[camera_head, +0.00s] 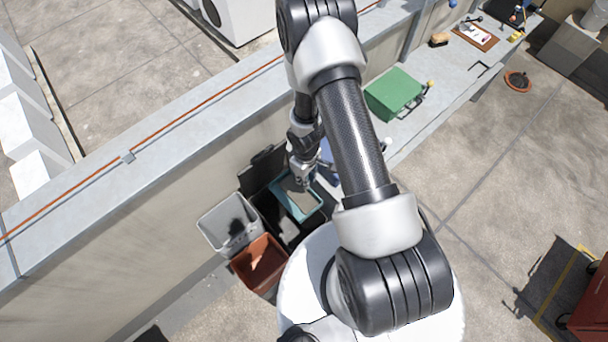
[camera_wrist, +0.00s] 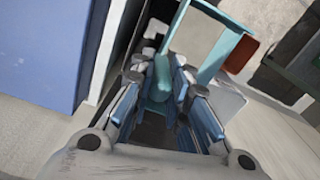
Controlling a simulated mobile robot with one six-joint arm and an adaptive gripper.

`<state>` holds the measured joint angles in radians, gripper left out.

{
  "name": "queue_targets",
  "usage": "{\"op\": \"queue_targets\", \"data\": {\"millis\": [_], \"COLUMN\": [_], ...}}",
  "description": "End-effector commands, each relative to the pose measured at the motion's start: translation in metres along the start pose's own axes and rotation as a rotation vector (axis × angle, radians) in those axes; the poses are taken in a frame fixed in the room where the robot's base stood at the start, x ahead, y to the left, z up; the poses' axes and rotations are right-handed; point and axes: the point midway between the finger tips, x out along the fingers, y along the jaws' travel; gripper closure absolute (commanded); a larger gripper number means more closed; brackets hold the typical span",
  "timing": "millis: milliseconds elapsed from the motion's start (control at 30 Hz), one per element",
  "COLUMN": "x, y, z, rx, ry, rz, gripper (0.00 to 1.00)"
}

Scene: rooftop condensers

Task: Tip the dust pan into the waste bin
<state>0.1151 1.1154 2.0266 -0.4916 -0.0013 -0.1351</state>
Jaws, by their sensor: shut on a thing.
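The teal dust pan (camera_head: 318,213) hangs in the air below my arm, with a greyish inner surface; I cannot tell if dust lies on it. In the wrist view its teal handle (camera_wrist: 162,82) runs between the blue-padded fingers of my gripper (camera_wrist: 168,85), which is shut on it. My gripper (camera_head: 303,178) also shows in the head view at the pan's upper end. A dark bin (camera_head: 272,212) with a raised dark flap lies under or beside the pan, partly hidden by it. I cannot tell the pan's exact tilt or height above it.
A grey bin (camera_head: 212,222) and a red-brown bin (camera_head: 250,279) stand close by on the left. A low wall (camera_head: 150,215) runs behind them. A green box (camera_head: 394,93) and a brush (camera_head: 438,40) sit on the bench (camera_head: 430,95). The right floor is mostly clear.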

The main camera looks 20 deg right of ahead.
Motion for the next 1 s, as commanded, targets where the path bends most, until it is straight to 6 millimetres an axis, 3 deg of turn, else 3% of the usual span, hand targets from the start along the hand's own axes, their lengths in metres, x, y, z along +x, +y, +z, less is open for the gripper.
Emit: {"op": "queue_targets", "data": {"millis": [367,1000], "x": [0.045,0.04], "y": [0.0,-0.003], "z": [0.0,-0.006], "rx": [0.001,-0.001], "ry": [0.0,-0.014], "rz": [0.001,0.06], "gripper": [1.0,1.0]}}
